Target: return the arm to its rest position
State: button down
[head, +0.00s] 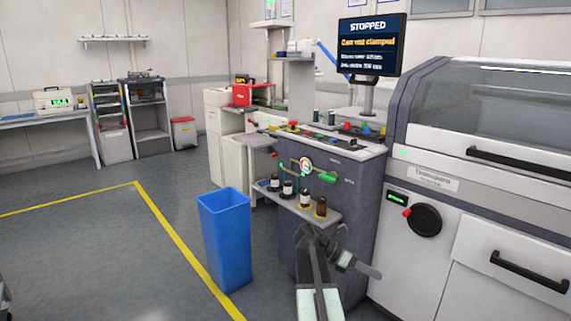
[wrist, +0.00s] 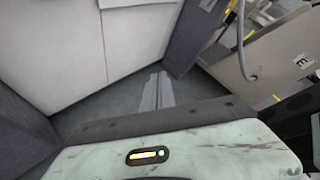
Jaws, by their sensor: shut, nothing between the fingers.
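My gripper (head: 376,273) is at the lower middle of the head view, at the end of my bent arm. It points right and slightly down, in front of the dark grey cabinet and close to the white machine (head: 418,270). In the wrist view my gripper (wrist: 158,78) shows as two pale grey fingers lying together, shut with nothing between them. Dark grey floor (wrist: 120,103) shows around the fingers, with white panels (wrist: 60,55) to their upper left.
A blue bin (head: 226,240) stands on the floor left of my arm. A small shelf (head: 290,204) with several bottles juts from the cabinet (head: 345,215) just above my arm. A screen (head: 372,45) reads "STOPPED". Open floor (head: 100,245) lies to the left, with yellow lines.

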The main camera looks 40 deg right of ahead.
jog(key=w+a+f+t, duration=0.35)
jog(key=w+a, duration=0.35)
jog(key=a, duration=0.6)
jog(key=w+a+f+t, duration=0.35)
jog(key=w+a, duration=0.45)
jog(key=a, duration=0.5)
jog(key=a+f+m+t+y, duration=0.1)
jog(key=a+f+m+y, duration=0.2)
jog(key=a, duration=0.5)
jog(key=w+a+f+m+t+y, duration=0.1)
jog(key=a+m+y, duration=0.1)
jog(key=a+m, duration=0.55)
jog(key=a+f+m+t+y, duration=0.1)
jog(key=a+f+m+y, duration=0.15)
jog(key=a, duration=0.75)
notch_tip(320, 180, up, 36)
jog(key=m+p, duration=0.1)
jog(key=p, duration=3.4)
jog(key=shift+w+d+f+y, duration=0.15)
jog(key=shift+d+f+y, duration=0.1)
jog(key=shift+y, duration=0.1)
jog(key=shift+f, duration=0.1)
jog(key=shift+d, duration=0.1)
